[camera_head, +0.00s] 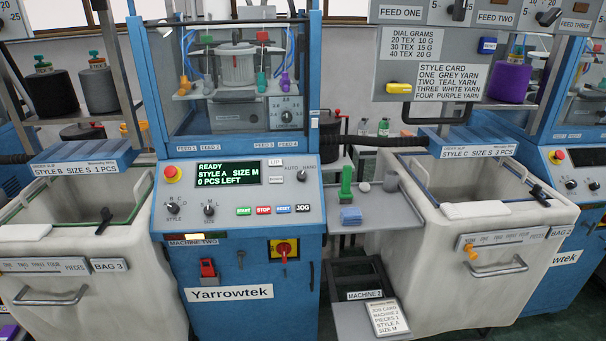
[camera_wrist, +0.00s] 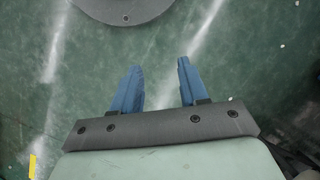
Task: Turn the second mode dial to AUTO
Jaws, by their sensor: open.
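The mode dial (camera_head: 301,175) is a small dark knob at the upper right of the control panel (camera_head: 240,222) on the blue machine labelled MACHINE TWO. AUTO is printed at its upper left and HAND at its upper right. The knob is too small to tell where its pointer stands. The green-lit display (camera_head: 228,174) reads READY, STYLE A, SIZE M, 0 PCS LEFT. My gripper (camera_wrist: 158,66) shows only in the wrist view, with its two blue fingers apart and nothing between them. It points at the green floor, away from the panel.
The panel also has STYLE (camera_head: 173,209) and size (camera_head: 209,210) dials, a red stop button (camera_head: 172,173) and START, STOP, RESET and JOG buttons. A grey shelf (camera_head: 345,222) with a green-handled tool juts out at the right. White bag bins (camera_head: 490,225) flank the machine.

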